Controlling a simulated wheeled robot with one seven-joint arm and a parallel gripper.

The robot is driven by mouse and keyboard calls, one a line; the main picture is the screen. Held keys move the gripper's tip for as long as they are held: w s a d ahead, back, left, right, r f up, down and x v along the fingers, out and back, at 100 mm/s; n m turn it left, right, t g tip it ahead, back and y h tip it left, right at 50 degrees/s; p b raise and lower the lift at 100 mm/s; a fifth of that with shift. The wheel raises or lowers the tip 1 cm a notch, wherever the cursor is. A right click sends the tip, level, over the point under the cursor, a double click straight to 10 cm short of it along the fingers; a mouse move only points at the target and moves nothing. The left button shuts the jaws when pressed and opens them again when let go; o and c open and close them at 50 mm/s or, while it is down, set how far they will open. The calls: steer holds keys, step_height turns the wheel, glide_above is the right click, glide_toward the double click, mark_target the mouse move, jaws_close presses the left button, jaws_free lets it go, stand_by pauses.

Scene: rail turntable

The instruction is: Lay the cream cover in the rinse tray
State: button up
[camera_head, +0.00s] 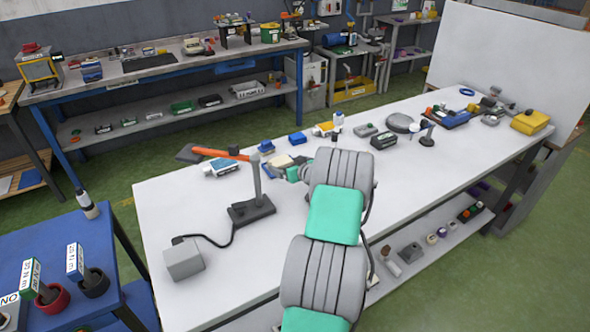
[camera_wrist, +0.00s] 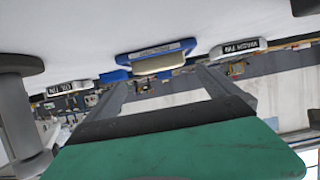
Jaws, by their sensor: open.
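A cream piece (camera_head: 279,162), which looks like the cover, is on the white table just beyond my gripper. In the wrist view, which is upside down, the cream piece (camera_wrist: 160,64) sits against a blue labelled body (camera_wrist: 152,49). I cannot tell whether it rests on or in that body, or whether the blue body is the rinse tray. My gripper (camera_wrist: 160,82) is open and empty, its two fingers apart with the cream piece showing between and beyond them. In the head view my arm hides most of the gripper.
An orange-handled hammer (camera_head: 222,153) and a white labelled box (camera_head: 221,168) lie left. A dark-based stand (camera_head: 250,208), cabled to a grey box (camera_head: 183,260), stands nearer. A small blue block (camera_head: 297,138) and grey items (camera_head: 384,140) lie beyond.

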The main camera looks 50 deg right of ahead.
steer(key=b+v, duration=0.1)
steer(key=v, duration=0.6)
steer(key=shift+s+a+r, duration=0.1)
steer(key=shift+s, duration=0.1)
